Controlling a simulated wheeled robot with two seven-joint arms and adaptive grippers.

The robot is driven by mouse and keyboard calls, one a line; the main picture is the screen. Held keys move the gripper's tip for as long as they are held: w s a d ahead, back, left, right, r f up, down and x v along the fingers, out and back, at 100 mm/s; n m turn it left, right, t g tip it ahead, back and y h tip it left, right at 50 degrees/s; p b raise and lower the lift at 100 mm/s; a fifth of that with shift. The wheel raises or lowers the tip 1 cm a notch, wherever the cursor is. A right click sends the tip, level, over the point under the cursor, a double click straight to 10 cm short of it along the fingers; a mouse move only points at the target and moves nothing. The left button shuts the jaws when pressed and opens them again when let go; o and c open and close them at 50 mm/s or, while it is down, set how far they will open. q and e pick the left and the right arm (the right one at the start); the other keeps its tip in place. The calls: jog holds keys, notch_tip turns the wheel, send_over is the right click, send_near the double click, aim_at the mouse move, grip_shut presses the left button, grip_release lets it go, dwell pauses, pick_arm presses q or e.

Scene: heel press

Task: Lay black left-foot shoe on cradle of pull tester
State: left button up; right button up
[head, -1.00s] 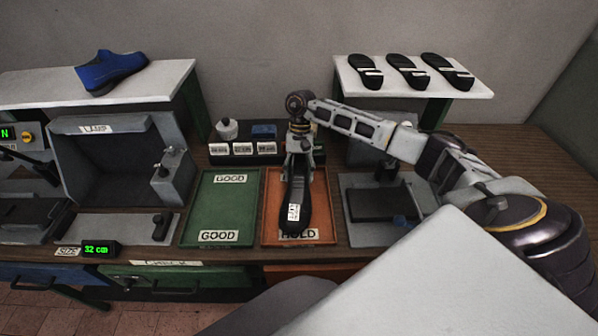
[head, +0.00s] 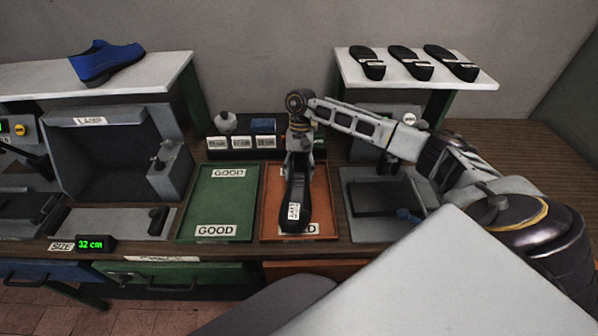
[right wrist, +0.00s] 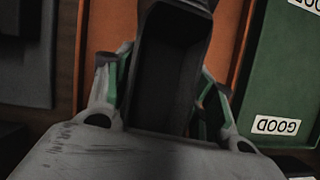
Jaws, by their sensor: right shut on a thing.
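My right gripper (head: 299,158) is shut on the shoe's far end. The right wrist view shows the dark shoe (right wrist: 172,70) between the gripper's two fingers (right wrist: 165,95). I cannot tell whether the shoe touches the tray. A grey station (head: 356,231) with a black plate and a blue knob stands just right of the tray; I cannot tell whether it is the pull tester. My left gripper is not in view.
The green GOOD tray (head: 247,205) is empty, left of the orange tray. A grey lamp box (head: 112,165) stands farther left. A blue shoe (head: 104,64) is on the left shelf. Several black sandals (head: 411,63) lie on the right shelf. A size display (head: 95,244) reads 32 cm.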

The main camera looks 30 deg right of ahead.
jog(key=shift+f+b, duration=0.45)
jog(key=shift+b, duration=0.1)
dwell(0.9)
jog(key=o, duration=1.2)
jog(key=shift+v, duration=5.95)
jog(key=shift+r, duration=0.1)
notch_tip(320, 180, up, 9)
jog(key=p, duration=0.9)
